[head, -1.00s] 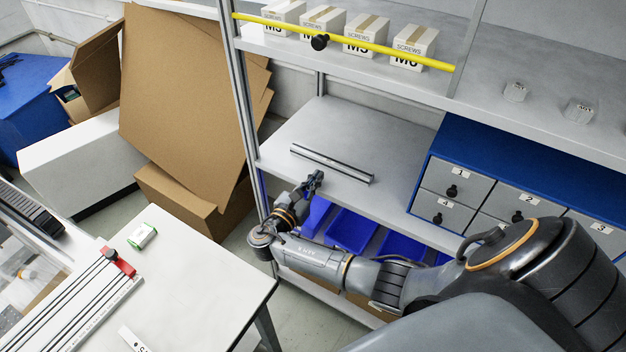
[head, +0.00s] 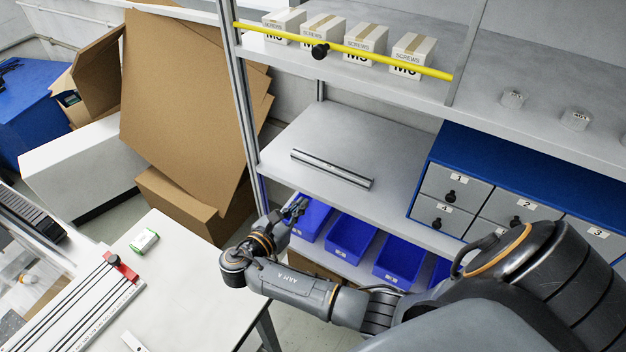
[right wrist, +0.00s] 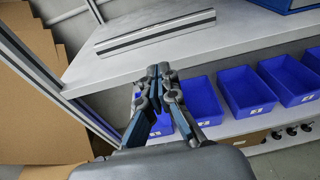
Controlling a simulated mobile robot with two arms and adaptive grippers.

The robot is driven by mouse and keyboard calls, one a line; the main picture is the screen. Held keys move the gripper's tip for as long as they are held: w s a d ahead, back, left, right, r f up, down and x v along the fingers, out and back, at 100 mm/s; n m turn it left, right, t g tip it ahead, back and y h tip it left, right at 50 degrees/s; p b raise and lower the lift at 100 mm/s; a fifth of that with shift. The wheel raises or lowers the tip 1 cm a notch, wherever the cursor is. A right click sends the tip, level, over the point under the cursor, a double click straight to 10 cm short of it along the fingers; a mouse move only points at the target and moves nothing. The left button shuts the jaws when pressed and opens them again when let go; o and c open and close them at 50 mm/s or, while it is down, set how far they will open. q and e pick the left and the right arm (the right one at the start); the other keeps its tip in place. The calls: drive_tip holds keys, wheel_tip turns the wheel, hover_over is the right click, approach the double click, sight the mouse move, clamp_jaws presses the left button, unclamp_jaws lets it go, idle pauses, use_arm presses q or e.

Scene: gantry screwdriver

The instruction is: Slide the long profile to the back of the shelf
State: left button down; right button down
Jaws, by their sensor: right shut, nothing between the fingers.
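The long profile (head: 332,169) is a silvery metal bar lying on the grey middle shelf (head: 352,130). It lies nearer the shelf's front edge than its back, with bare shelf behind it. In the right wrist view the profile (right wrist: 155,32) lies beyond the gripper, on the shelf top. My right gripper (head: 301,204) is shut and empty, in front of the shelf's front edge and apart from the profile. It also shows in the right wrist view (right wrist: 163,68), with its fingertips together. My left gripper is not in view.
Blue bins (head: 350,238) stand on the level below. A blue drawer cabinet (head: 440,190) stands right of the profile. A shelf post (head: 246,110) rises at the left. A yellow bar (head: 390,54) crosses the upper shelf front. A white table (head: 190,270) stands at the front left.

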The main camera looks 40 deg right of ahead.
sight(328, 175)
wheel_tip(328, 175, up, 7)
drive_tip(key=d+g+y+p, duration=0.1)
drive_tip(key=g+y+p, duration=0.1)
drive_tip(key=y+p, duration=0.6)
drive_tip(key=shift+h, duration=0.7)
drive_tip(key=x, duration=0.3)
drive_tip(key=p+x, duration=0.1)
drive_tip(key=x, duration=0.6)
drive_tip(key=shift+w+d, duration=0.35)
drive_tip(key=shift+w, duration=0.15)
drive_tip(key=shift+w+d+r+p, duration=0.1)
drive_tip(key=shift+w+d+p, duration=0.2)
drive_tip(key=shift+d, duration=0.25)
drive_tip(key=shift+w+d+r+p, duration=0.1)
drive_tip(key=shift+w+d+p, duration=0.1)
drive_tip(key=shift+d+p, duration=0.25)
drive_tip(key=shift+w+d+f, duration=0.15)
drive_tip(key=shift+w+d, duration=0.1)
drive_tip(key=shift+d, duration=0.45)
drive_tip(key=shift+a, duration=0.1)
